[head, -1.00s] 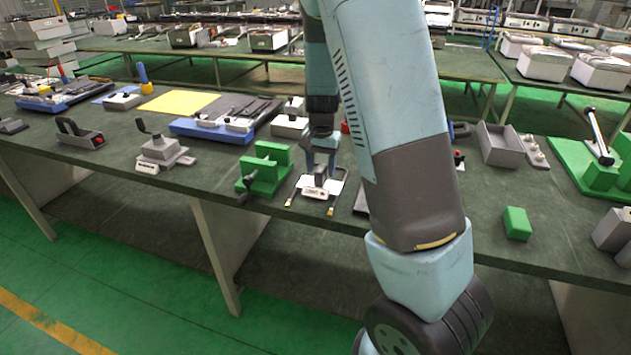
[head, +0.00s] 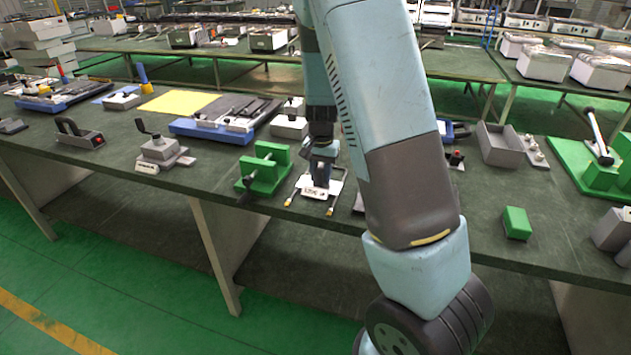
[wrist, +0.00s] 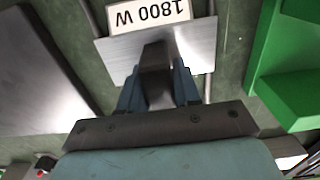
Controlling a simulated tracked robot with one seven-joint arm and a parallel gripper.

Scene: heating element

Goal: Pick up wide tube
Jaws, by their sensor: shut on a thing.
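The heating element has a flat metal plate (wrist: 205,45) with a white "1800 W" label (wrist: 148,12) and thin tubes running past the plate. In the head view the plate (head: 334,186) lies on the green bench, with two tube ends pointing toward the front edge. My gripper (wrist: 157,88) is directly over the plate, its blue fingers shut on the dark upright block (wrist: 156,62) on it. My gripper also shows in the head view (head: 321,180). The part looks still on the bench; my fingers hide part of the block.
A green fixture (head: 264,170) stands close on the left of the part. A dark flat plate (wrist: 35,75) lies on its other side in the wrist view. A green block (head: 516,223) and a grey open box (head: 498,146) are to the right. The bench's front edge is near.

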